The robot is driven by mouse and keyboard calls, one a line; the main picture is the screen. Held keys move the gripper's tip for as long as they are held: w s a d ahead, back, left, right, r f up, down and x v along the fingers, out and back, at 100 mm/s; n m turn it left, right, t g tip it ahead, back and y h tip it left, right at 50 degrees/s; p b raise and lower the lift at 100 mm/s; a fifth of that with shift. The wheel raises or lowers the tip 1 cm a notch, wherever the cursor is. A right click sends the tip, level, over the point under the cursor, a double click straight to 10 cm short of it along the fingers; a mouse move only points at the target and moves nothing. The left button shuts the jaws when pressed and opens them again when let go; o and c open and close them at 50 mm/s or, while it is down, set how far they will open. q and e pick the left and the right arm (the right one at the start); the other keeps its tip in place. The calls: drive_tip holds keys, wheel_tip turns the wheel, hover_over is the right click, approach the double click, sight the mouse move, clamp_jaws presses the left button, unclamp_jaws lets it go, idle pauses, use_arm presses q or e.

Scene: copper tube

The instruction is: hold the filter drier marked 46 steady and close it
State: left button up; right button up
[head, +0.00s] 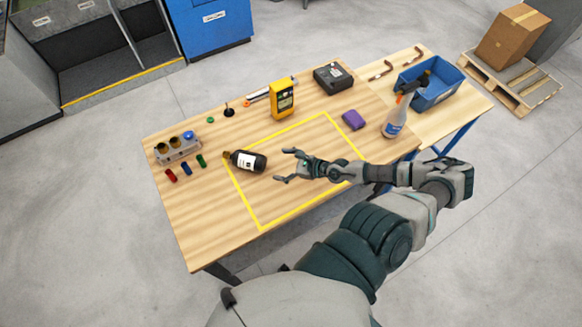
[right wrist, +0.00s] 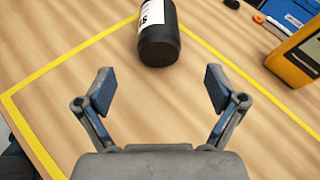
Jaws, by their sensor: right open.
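A black cylinder with a white label (head: 257,163), which looks like the filter drier, lies on its side on the workbench (head: 215,225), over the left edge of the yellow taped square. Its narrower end points left. In the right wrist view the black cylinder (right wrist: 158,45) lies ahead of the fingers, its rounded end toward me. Part of its label shows; I cannot read a 46. My right gripper (head: 281,166) is open and empty, to the right of the cylinder and apart from it. The open fingers also show in the right wrist view (right wrist: 160,92). My left gripper is not in view.
A yellow meter (head: 282,100), purple cloth (head: 353,120), spray bottle (head: 395,122) and blue bin (head: 438,88) stand farther right. The taped square's middle is mostly clear.

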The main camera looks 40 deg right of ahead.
drive_tip(key=shift+s+d+b, duration=0.1)
drive_tip(key=shift+s+b, duration=0.5)
drive_tip(key=shift+s, duration=0.15)
drive_tip(key=shift+s+d+r, duration=0.25)
drive_tip(key=shift+s+r, duration=0.05)
drive_tip(key=shift+r, duration=0.05)
drive_tip(key=shift+v, duration=0.75)
drive_tip(key=shift+r, duration=0.15)
